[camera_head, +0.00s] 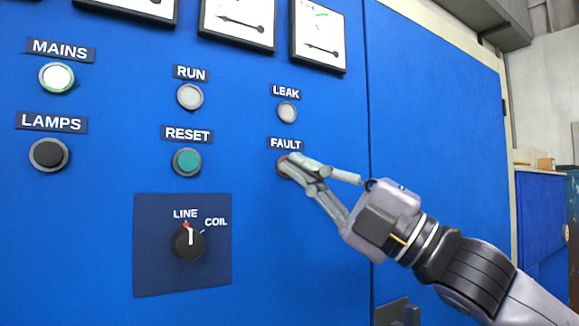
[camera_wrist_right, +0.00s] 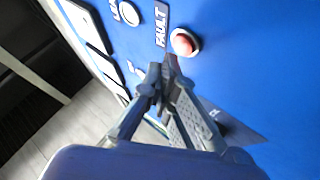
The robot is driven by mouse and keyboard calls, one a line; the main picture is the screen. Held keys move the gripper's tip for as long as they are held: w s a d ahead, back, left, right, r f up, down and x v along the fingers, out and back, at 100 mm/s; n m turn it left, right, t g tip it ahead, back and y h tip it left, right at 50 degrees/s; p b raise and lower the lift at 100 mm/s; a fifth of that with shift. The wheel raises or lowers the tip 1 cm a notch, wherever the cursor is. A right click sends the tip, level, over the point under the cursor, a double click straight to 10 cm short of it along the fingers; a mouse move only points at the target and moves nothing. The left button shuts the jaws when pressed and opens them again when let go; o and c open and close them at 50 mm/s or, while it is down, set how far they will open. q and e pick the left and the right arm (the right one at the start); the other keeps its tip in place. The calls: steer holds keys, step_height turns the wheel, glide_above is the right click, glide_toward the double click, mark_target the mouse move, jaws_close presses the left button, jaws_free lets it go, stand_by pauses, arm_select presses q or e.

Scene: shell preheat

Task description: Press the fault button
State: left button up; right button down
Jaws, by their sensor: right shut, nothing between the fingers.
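In the right wrist view the red fault button (camera_wrist_right: 184,41) shows whole, just beyond the fingertips. My right gripper (camera_wrist_right: 165,68) is shut with nothing between its fingers. Its tips are close to the button; I cannot tell whether they touch it. My left gripper is not in view.
The green RESET button (camera_head: 187,162) and the LEAK lamp (camera_head: 287,112) are nearby. A LINE/COIL rotary knob (camera_head: 188,243) is lower left, pointing to LINE. The MAINS lamp (camera_head: 57,77) looks bright. The black LAMPS button (camera_head: 49,154) is at far left. The blue door at right is bare.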

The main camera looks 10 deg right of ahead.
steer(key=shift+w, duration=0.1)
stand_by(0.5)
steer(key=shift+w+a+p, duration=0.15)
steer(key=shift+w+p, duration=0.2)
steer(key=shift+w+a+p, duration=0.15)
steer(key=shift+w+p, duration=0.2)
steer(key=shift+w, duration=0.05)
stand_by(0.7)
steer(key=shift+s, duration=0.2)
steer(key=shift+s+d, duration=0.3)
steer(key=shift+s, duration=0.3)
steer(key=s, duration=0.1)
steer(key=s+d, duration=0.1)
steer(key=s, duration=0.2)
steer(key=shift+s+d, duration=0.35)
